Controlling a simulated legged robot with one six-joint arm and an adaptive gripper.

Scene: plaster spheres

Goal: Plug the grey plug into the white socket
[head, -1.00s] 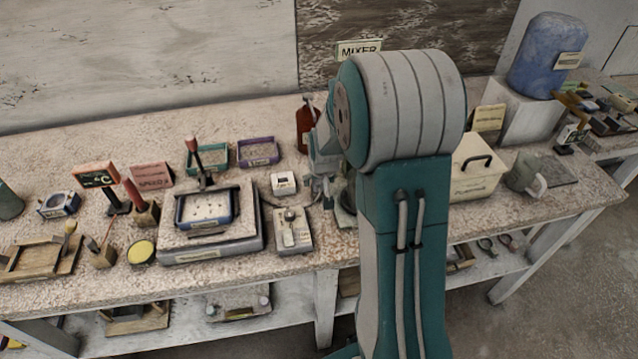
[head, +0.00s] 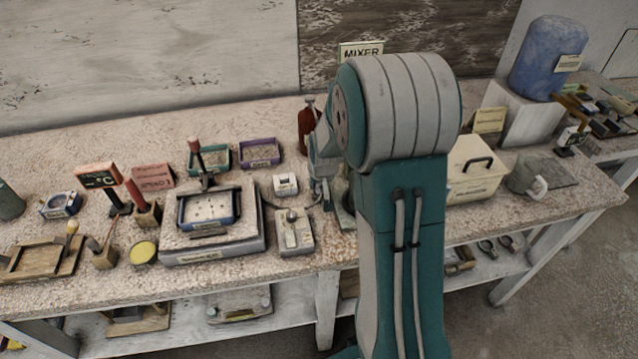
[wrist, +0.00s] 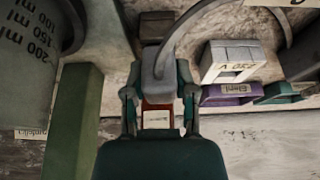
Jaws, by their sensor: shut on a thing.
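The grey plug (wrist: 157,82) is held between the two fingers of my gripper (wrist: 158,92) in the wrist view, with a grey cable curving up and right from it. The white socket (wrist: 232,60), a block marked 230 V, is to the right of the plug and apart from it. In the head view the white socket (head: 285,184) sits on the bench, just left of my gripper. My arm hides most of the gripper there, and I cannot make out the plug.
A red-brown bottle (head: 306,127) stands behind my gripper. Purple (head: 259,152) and green (head: 214,158) trays lie behind the socket. A lever box (head: 295,233) sits in front of it. In the wrist view, a measuring beaker (wrist: 32,35) and green post (wrist: 72,125) are close on the left.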

